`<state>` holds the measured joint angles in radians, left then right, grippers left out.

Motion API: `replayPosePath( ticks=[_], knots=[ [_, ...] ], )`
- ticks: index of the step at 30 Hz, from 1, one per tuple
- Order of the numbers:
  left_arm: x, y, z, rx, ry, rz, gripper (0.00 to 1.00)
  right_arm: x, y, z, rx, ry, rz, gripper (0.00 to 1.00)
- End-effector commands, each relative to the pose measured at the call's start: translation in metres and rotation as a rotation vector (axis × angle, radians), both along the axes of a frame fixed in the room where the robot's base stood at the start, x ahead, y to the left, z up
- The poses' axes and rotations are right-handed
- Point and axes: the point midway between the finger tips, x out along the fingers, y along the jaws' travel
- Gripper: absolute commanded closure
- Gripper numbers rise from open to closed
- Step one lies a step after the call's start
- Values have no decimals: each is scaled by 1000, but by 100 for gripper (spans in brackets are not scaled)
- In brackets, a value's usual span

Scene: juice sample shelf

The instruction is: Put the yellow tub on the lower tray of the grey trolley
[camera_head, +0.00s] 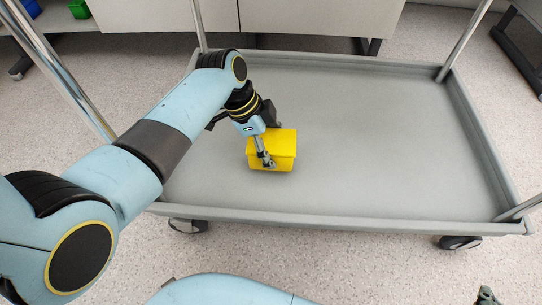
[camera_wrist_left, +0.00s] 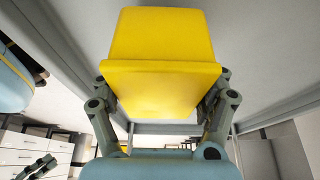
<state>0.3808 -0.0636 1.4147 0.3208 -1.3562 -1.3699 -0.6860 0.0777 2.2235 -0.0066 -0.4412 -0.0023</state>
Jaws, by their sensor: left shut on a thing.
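The yellow tub (camera_head: 284,150) is at the left part of the grey trolley's lower tray (camera_head: 370,130), over its floor. I cannot tell whether it touches the tray. My left gripper (camera_head: 266,160) is shut on the tub, with a finger showing against its near side. In the left wrist view the tub (camera_wrist_left: 160,85) fills the upper middle, between the two fingers (camera_wrist_left: 162,108). The tub looks upright in the head view. A small dark gripper part at the bottom right edge (camera_head: 487,296) may be my right gripper; its jaws cannot be made out.
The tray has a raised rim and is otherwise empty, with wide free room to the right of the tub. Chrome posts (camera_head: 466,40) rise at its corners. A cabinet (camera_head: 300,17) stands behind, with a green bin (camera_head: 79,9) at the far left.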

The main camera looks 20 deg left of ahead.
Motion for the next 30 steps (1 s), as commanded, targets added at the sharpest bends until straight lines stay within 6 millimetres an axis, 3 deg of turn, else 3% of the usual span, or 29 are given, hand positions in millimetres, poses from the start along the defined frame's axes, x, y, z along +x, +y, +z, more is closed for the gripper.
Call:
replayPosePath(
  ticks=[8,13,30],
  knots=[
    [-2,0,-22,0,4,1,59,-9,2,-16,4,-130,10,100],
    [-2,0,-35,-1,2,0,59,-11,5,-15,8,-262,23,100],
    [0,0,-38,-1,-1,0,59,-8,7,-6,12,-342,31,100]
  ],
)
